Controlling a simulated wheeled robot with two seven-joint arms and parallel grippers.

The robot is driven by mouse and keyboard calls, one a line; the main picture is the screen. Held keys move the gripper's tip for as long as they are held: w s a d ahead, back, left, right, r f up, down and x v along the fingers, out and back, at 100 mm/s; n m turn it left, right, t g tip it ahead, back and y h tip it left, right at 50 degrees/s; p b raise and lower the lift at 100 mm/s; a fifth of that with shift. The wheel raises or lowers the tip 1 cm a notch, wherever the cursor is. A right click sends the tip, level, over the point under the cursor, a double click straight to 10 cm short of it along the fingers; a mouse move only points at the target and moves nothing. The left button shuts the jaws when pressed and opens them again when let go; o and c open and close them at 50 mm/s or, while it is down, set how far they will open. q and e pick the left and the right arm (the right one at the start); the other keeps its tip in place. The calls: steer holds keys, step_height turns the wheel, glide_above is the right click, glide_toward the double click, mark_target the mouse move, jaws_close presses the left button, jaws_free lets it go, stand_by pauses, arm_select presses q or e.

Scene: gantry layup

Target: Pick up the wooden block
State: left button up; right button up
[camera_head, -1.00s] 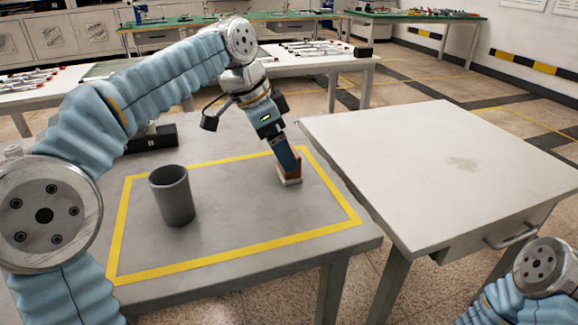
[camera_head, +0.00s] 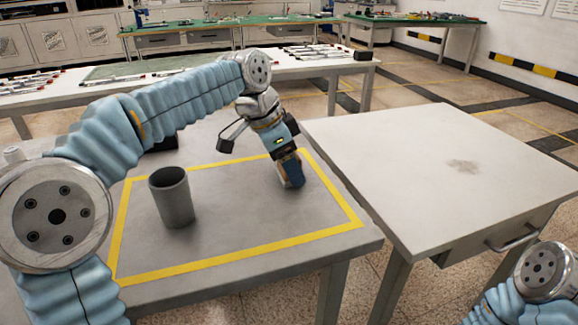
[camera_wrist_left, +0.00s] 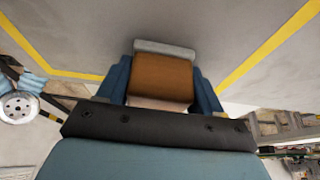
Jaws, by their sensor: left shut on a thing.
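My left gripper (camera_head: 292,182) points down at the right part of the yellow-taped area on the grey table. The wooden block (camera_wrist_left: 162,78) shows best in the left wrist view, brown with a pale grey strip along its far edge. The blue fingers of my left gripper (camera_wrist_left: 163,85) stand on both sides of it and are shut on it. In the head view the fingers hide nearly all of the block. I cannot tell whether it touches the table. My right gripper is not in view.
A dark grey cup (camera_head: 172,197) stands upright left of my left gripper, inside the yellow tape (camera_head: 240,248). A bare pale table (camera_head: 430,165) stands to the right across a narrow gap. Benches with tools (camera_head: 310,52) stand behind.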

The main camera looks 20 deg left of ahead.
arm_select(q)
steer(key=shift+r+p, duration=0.45)
steer(key=shift+r, duration=1.1)
steer(key=s+d+r, duration=0.2)
steer(key=s+r, duration=0.3)
steer(key=s, duration=0.1)
steer(key=s+d+r, duration=0.3)
steer(key=s+r, duration=0.2)
steer(key=s, duration=0.1)
steer(key=shift+s+d, duration=0.35)
steer(key=shift+s, duration=0.05)
